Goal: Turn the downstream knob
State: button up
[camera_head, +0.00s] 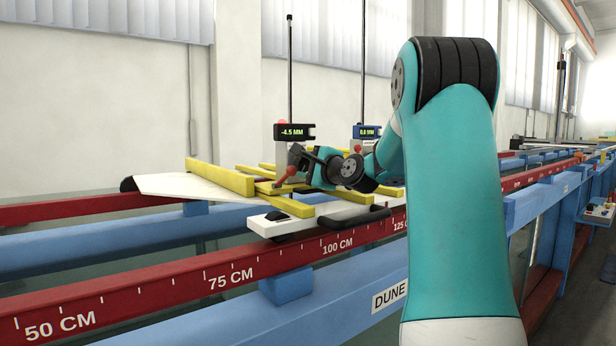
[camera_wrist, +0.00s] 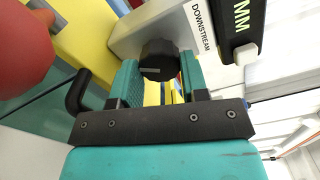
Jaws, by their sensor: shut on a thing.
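The black downstream knob (camera_wrist: 158,58) sits on a grey block labelled DOWNSTREAM (camera_wrist: 185,28) in the wrist view. My gripper (camera_wrist: 160,74) has its two teal fingers on either side of the knob and is shut on it. In the head view my gripper (camera_head: 301,162) is at the carriage, just below a gauge display reading -4.5 MM (camera_head: 293,132). The knob itself is hidden there. A second display (camera_head: 367,131), reading 0.0 MM, stands farther right.
A red ball (camera_wrist: 22,50) is close to the left of my gripper in the wrist view. Yellow bars (camera_head: 220,177) and a black handle (camera_head: 350,219) are on the white carriage. The red scaled rail (camera_head: 180,288) and blue beams (camera_head: 120,243) run along the flume.

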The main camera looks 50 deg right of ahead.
jog(key=n+b, duration=0.3)
jog(key=b, duration=0.1)
jog(key=n+b, duration=0.2)
jog(key=b, duration=0.1)
jog(key=shift+f+n, duration=0.3)
jog(key=shift+f, duration=0.05)
jog(key=n+b, duration=0.3)
jog(key=b, duration=0.1)
jog(key=shift+r+n, duration=0.2)
jog(key=shift+n, duration=0.2)
jog(key=shift+r, duration=0.1)
jog(key=o, duration=0.9)
jog(key=shift+o, duration=0.2)
jog(key=shift+s, duration=0.1)
jog(key=shift+b+v, duration=3.35)
jog(key=shift+v, duration=5.25)
